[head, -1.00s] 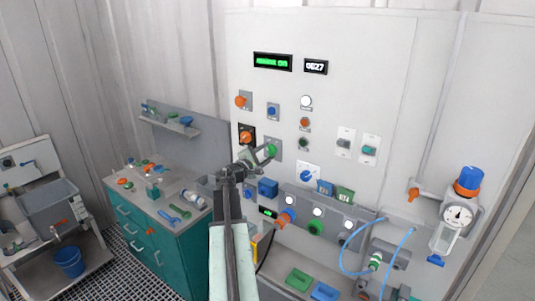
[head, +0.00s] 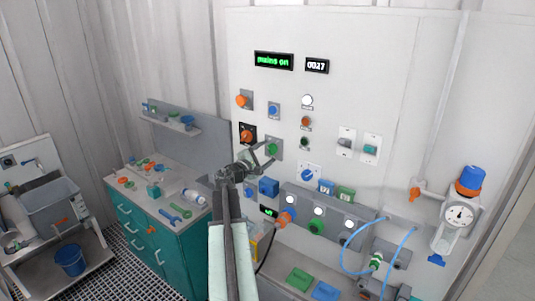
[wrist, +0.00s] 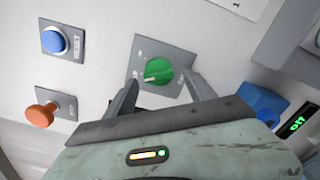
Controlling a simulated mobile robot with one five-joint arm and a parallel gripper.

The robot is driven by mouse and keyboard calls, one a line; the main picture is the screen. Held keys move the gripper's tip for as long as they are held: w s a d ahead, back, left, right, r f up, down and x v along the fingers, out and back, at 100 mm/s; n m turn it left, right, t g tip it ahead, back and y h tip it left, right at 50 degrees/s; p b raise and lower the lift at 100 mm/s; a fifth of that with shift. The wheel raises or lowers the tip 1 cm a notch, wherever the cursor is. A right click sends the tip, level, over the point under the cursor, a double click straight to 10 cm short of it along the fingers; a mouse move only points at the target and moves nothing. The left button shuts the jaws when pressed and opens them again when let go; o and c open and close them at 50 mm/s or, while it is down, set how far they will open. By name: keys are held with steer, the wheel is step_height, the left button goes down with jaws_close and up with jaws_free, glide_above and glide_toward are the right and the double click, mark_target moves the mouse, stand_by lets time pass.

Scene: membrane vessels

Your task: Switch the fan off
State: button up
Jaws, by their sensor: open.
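A green rotary knob (wrist: 158,71) with a pale pointer sits on a square grey plate on the white panel. It also shows in the head view (head: 273,148). My gripper (wrist: 160,82) is open, with one finger on either side of the knob's lower part; I cannot tell whether they touch it. In the head view my gripper (head: 264,154) reaches up to this knob and partly covers its plate. The plate's lettering is too small to read, so I cannot tell which control is the fan's.
A blue button (wrist: 54,41) and an orange mushroom knob (wrist: 40,114) are close by on the panel. An orange knob on a black plate (head: 247,134) is left of the gripper. A display (head: 273,61) reads "mains on". Blue and green boxes stick out below.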

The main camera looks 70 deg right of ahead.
steer(key=v, duration=0.7)
